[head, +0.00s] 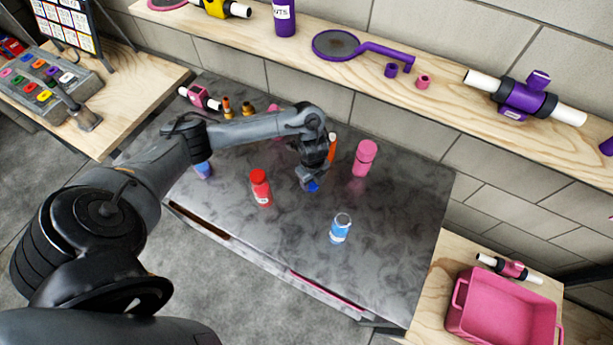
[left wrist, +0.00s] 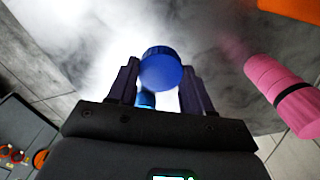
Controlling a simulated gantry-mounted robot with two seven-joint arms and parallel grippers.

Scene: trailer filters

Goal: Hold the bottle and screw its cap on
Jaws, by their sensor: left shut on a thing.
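A small clear and blue bottle (head: 340,229) stands upright on the dark table in the head view, and its top looks bare. My left gripper (head: 310,184) is behind and left of the bottle, apart from it. It is shut on a blue cap (head: 314,187), whose round face shows between the two fingers in the left wrist view (left wrist: 161,69). Another bit of blue shows under the cap there, and I cannot tell what it is. My right gripper is in neither view.
A red bottle (head: 261,188) stands left of my gripper and a pink bottle (head: 364,158) to its right. An orange item (head: 332,147) is close behind the gripper. A blue bottle (head: 203,169) is partly hidden by my arm. The table's front right is clear.

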